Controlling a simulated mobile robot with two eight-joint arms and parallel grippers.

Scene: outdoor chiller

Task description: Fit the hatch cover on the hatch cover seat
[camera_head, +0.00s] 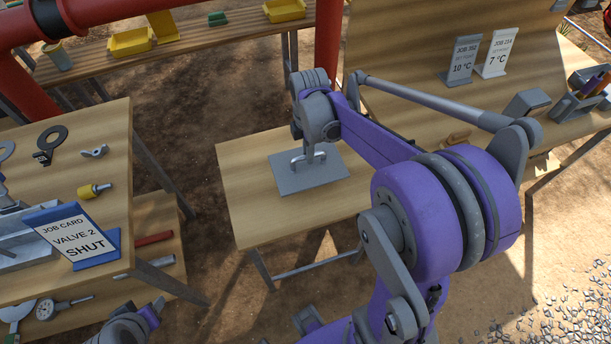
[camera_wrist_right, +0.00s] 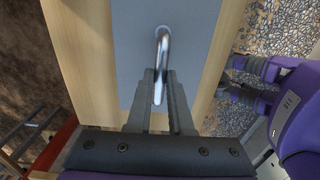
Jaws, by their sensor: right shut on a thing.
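The hatch cover is a flat grey square plate (camera_head: 290,181) with a bent metal handle, over the small wooden table in the middle. My right gripper (camera_head: 312,158) reaches down onto it from above and is shut on the handle. In the right wrist view the fingers (camera_wrist_right: 161,88) close around the shiny handle (camera_wrist_right: 161,55), with the grey plate (camera_wrist_right: 195,30) beyond. I cannot tell whether the plate touches the table. I cannot make out the hatch cover seat. Part of my left arm shows at the bottom left; its finger opening is not clear.
The small table (camera_head: 240,215) is bare around the plate. The left bench (camera_head: 105,150) holds a job card reading "VALVE 2 SHUT" (camera_head: 72,238), rings and tools. Behind are a slatted bench with yellow trays (camera_head: 130,41) and red pipes. The right bench carries two temperature cards (camera_head: 463,60).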

